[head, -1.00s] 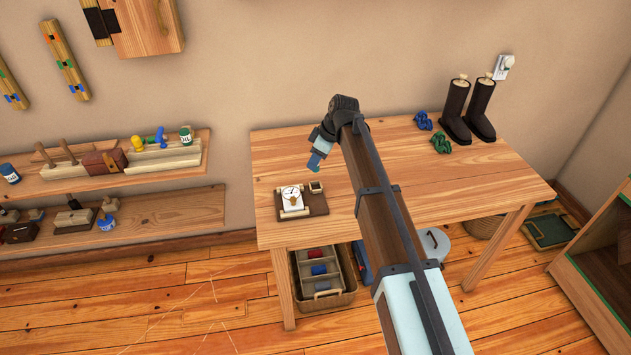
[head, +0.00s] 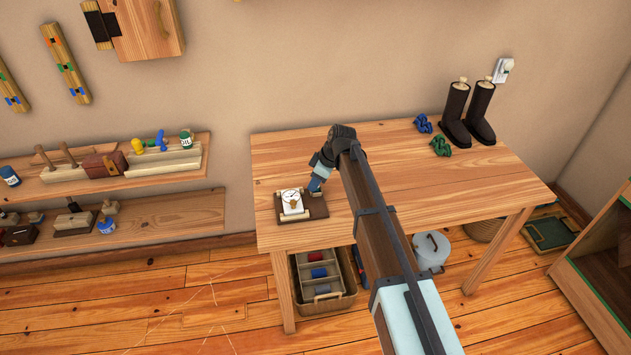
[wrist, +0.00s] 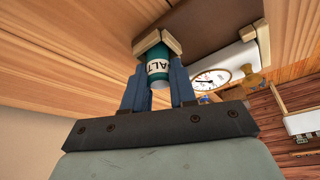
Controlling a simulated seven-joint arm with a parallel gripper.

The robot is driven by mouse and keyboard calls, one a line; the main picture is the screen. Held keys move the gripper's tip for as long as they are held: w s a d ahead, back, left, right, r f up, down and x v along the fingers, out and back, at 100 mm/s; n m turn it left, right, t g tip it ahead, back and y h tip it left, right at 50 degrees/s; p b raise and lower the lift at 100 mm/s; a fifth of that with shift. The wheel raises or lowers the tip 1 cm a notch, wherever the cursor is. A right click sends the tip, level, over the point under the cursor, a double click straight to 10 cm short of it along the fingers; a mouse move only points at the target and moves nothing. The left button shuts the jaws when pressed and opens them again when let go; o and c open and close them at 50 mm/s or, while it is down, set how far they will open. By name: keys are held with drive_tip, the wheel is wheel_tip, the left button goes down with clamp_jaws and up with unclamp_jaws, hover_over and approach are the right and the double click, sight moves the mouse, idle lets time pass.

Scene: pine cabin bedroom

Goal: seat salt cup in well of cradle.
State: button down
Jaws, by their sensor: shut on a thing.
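The salt cup (wrist: 158,68) is teal with a white label reading "ALT". My gripper (wrist: 158,82) is shut on it, with one blue finger on each side. In the wrist view the cup's far end meets the pale wooden walls of the cradle's well (wrist: 171,42); I cannot tell how deep it sits. The cradle is a dark brown board (head: 320,210) at the table's front left, with a white dial scale (head: 292,204) beside the well. In the head view my gripper (head: 315,187) is down at the well and hides the cup and most of the well.
The wooden table (head: 400,185) is mostly bare right of the cradle. Green (head: 441,146) and blue (head: 423,124) knobbly things and dark boots (head: 454,116) stand at its back right. A divided basket (head: 321,280) is below. Shelves with small items (head: 110,233) hang at left.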

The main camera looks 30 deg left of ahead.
drive_tip(key=shift+f, duration=0.45)
drive_tip(key=shift+s+d+f, duration=0.1)
drive_tip(key=c, duration=1)
unclamp_jaws()
drive_tip(key=shift+o, duration=0.5)
drive_tip(key=shift+r, duration=0.4)
drive_tip(key=v, duration=1.2)
drive_tip(key=shift+r, duration=0.2)
